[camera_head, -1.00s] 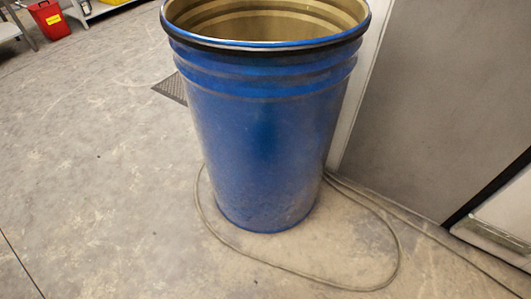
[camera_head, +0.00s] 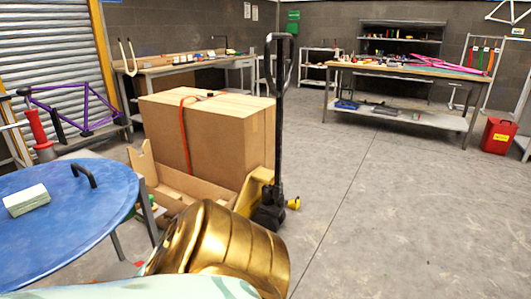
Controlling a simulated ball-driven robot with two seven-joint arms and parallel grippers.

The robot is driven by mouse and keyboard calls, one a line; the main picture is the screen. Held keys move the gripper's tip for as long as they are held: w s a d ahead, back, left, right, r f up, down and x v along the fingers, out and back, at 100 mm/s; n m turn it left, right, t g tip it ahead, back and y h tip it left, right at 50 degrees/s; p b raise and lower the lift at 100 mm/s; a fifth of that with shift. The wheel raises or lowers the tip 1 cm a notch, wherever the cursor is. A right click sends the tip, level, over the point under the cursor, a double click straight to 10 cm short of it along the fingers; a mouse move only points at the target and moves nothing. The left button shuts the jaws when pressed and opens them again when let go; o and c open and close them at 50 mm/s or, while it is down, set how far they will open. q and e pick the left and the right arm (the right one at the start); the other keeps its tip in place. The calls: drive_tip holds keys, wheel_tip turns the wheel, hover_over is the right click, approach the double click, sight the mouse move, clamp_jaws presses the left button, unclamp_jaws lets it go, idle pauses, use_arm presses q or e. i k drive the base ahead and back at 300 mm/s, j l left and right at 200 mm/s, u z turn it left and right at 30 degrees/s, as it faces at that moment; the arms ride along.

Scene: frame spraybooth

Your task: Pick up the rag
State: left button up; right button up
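A pale green block-shaped item (camera_head: 26,200), which looks like a folded rag, lies on a blue round top (camera_head: 75,225) at the left. I cannot tell for certain that it is the rag. A dark curved handle stands up from the same blue top, right of the item. Neither of my grippers shows. A gold, ribbed part that looks like my own arm fills the bottom middle, apart from the item in the picture.
A large strapped cardboard box (camera_head: 220,135) stands on a pallet with a pallet jack (camera_head: 280,120) beside it. Workbenches stand along the back, one (camera_head: 405,72) at the right. A red bin (camera_head: 498,136) stands far right. The floor at right is clear.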

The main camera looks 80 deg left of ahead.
sight(19, 204)
drive_tip(key=u, duration=4.15)
drive_tip(key=i+z, duration=0.55)
